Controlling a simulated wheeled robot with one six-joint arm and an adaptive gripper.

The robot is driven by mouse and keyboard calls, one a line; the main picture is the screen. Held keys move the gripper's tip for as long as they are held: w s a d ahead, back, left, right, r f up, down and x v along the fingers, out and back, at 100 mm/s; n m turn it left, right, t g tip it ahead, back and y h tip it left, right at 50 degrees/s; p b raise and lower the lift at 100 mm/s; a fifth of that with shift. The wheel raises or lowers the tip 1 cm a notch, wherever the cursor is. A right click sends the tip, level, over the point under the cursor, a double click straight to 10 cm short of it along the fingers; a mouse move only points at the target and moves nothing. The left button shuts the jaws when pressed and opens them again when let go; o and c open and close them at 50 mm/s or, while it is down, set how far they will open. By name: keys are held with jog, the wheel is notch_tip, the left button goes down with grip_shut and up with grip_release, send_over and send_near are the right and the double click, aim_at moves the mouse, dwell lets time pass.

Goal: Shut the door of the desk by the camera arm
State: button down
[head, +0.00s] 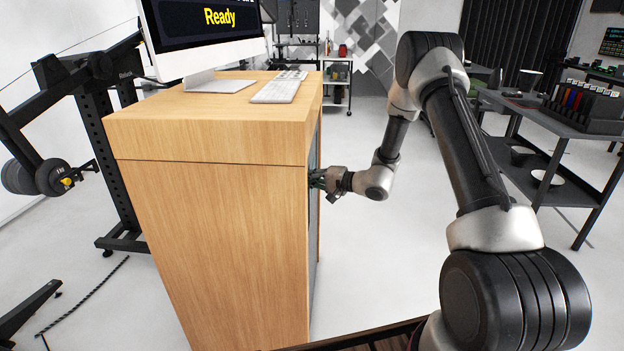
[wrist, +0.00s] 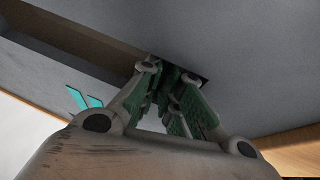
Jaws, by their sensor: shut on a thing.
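The wooden desk (head: 210,230) stands at the middle left in the head view. Its grey door (head: 314,235) is seen almost edge-on on the right side. I cannot tell how far it stands open. My gripper (head: 318,179) is at the upper part of that side. In the wrist view the fingers of my gripper (wrist: 172,85) reach to a dark recess in the grey door panel (wrist: 235,50) and are shut on its edge. The exact grip is hidden between the fingers.
A monitor (head: 205,35) and a keyboard (head: 279,88) sit on the desk top. A dark table (head: 560,125) with a rack stands at the right. Clear floor lies between the desk and this table.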

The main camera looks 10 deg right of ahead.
jog(key=shift+a+r, duration=0.1)
jog(key=shift+a, duration=0.1)
jog(key=c, duration=1.9)
grip_release()
jog(key=shift+w+a, duration=0.1)
jog(key=shift+a, duration=0.05)
jog(key=v, duration=1.2)
jog(key=shift+w, duration=0.1)
